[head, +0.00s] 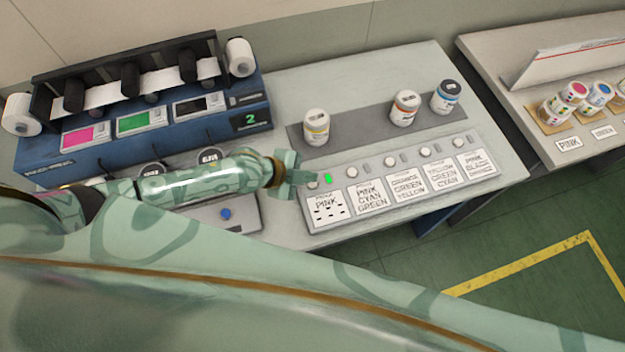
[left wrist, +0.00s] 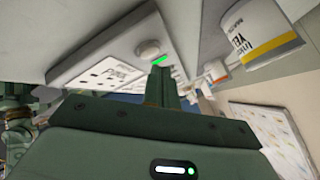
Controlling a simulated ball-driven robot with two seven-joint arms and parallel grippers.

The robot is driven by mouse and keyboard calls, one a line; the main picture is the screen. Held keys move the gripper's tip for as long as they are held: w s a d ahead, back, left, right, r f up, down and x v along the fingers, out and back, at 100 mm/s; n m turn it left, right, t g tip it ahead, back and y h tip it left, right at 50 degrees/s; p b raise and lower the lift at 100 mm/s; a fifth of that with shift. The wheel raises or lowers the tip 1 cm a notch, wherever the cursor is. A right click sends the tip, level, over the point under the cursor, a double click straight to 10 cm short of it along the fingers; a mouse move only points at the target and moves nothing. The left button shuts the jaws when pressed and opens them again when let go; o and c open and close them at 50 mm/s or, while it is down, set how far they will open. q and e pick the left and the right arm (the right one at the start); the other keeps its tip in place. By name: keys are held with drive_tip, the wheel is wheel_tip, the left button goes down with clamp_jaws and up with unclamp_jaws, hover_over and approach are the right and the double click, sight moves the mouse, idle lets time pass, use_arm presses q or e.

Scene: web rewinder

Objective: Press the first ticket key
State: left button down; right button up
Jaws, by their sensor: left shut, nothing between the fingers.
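The ticket panel (head: 440,194) is a pale strip with a row of round keys above printed cards. The first ticket key (head: 313,184) is at the left end, above the card marked PINK (head: 326,208); a small green light (head: 328,179) glows beside it. My left gripper (head: 304,177) is shut and empty, its tips right by this key. In the left wrist view the shut fingers (left wrist: 161,84) point at the pale round key (left wrist: 150,50) and the green light (left wrist: 160,61). I cannot tell whether they touch the key. My right gripper is not in view.
Several labelled pots, one with a yellow band (head: 316,127), stand on a grey strip behind the keys. A blue machine (head: 90,150) with paper rolls and small screens is at the left. Another table (head: 500,62) with printed rolls is at the right.

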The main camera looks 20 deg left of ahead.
sight(308, 185)
use_arm(q)
drive_tip(key=shift+r, duration=0.15)
wheel_tip(308, 185, up, 5)
drive_tip(key=p, duration=0.4)
drive_tip(key=shift+p, duration=0.3)
idle(0.5)
